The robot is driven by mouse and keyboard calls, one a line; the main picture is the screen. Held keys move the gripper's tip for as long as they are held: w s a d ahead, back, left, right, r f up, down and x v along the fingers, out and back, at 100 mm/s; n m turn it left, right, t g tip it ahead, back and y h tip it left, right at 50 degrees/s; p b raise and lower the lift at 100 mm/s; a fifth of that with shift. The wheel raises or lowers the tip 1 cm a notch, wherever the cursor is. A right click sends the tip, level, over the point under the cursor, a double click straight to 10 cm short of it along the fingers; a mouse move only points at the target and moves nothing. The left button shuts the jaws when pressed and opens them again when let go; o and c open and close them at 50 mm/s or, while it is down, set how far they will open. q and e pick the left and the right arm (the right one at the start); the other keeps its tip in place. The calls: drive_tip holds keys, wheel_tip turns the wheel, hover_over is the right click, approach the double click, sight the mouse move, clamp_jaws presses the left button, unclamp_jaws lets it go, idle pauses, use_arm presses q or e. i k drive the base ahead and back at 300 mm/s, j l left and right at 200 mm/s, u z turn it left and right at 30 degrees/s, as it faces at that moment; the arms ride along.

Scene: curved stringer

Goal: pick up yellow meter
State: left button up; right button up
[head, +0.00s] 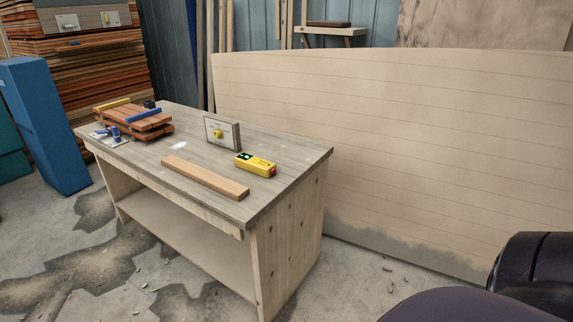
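The yellow meter (258,165) lies on the wooden workbench (290,165), towards its right end. It is a small yellow block with a dark green panel on its left end and a red part on its right end. It lies behind and to the right of a flat wooden strip, apart from it. Neither of my grippers shows in the head view. Part of my dark body shows at the lower right, well away from the meter.
The wooden strip (204,177) lies along the bench's front. A framed plate with a yellow knob (222,133) stands behind. Stacked brown boards (133,121) and blue clamp-like tools (113,132) occupy the left end. A large pale panel (400,130) leans behind the bench.

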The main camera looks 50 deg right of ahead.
sight(260, 167)
drive_tip(key=z, duration=1.2)
